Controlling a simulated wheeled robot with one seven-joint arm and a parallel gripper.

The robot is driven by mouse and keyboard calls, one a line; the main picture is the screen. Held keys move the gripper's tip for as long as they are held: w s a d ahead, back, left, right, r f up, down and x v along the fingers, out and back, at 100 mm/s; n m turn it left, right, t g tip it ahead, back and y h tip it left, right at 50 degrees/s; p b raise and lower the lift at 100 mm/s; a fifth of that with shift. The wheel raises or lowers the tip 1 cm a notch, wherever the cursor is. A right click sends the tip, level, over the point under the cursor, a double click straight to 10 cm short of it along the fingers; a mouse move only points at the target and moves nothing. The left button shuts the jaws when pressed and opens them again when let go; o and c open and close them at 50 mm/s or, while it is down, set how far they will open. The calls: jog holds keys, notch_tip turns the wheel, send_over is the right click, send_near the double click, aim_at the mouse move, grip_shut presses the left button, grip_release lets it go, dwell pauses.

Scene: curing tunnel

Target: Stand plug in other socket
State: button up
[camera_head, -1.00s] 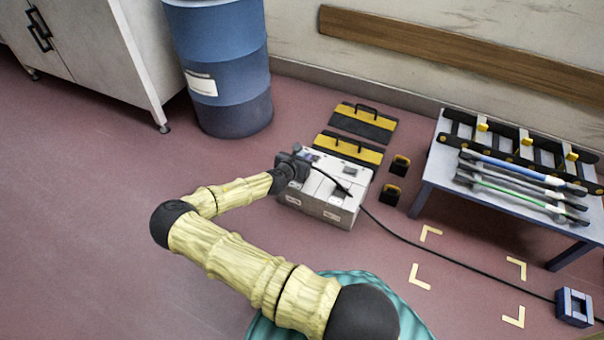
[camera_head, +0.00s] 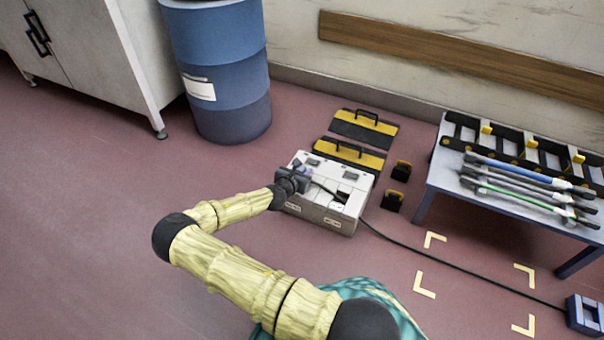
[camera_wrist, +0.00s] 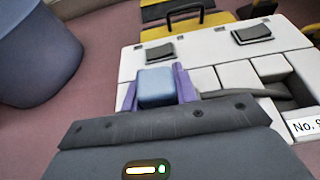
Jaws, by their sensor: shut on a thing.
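My gripper (camera_head: 300,178) is over the left part of the white socket box (camera_head: 322,222) on the floor. In the wrist view, the purple fingers of my gripper (camera_wrist: 158,82) are shut on a blue block (camera_wrist: 155,88), which seems to be the plug. Its lower end is hidden, so I cannot tell whether it touches the box. The box top (camera_wrist: 215,45) has white panels, two dark grey flaps (camera_wrist: 252,34) and a dark recess (camera_wrist: 293,88) at the right. A black cable (camera_head: 420,250) runs from the box top across the floor.
The cable reaches a blue frame-like block (camera_head: 584,314) at the right. Behind the box lie black-and-yellow handled plates (camera_head: 364,128). A blue drum (camera_head: 228,95) stands at the back left, a rod-laden table (camera_head: 437,178) at the right. Floor at left is clear.

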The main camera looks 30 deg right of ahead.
jog(key=o, duration=1.1)
jog(key=shift+a+r, duration=0.15)
jog(key=shift+r, duration=0.05)
jog(key=shift+p+v, duration=3.3)
jog(key=shift+v, duration=2.55)
jog(key=shift+s+f, duration=0.1)
jog(key=shift+f, duration=0.05)
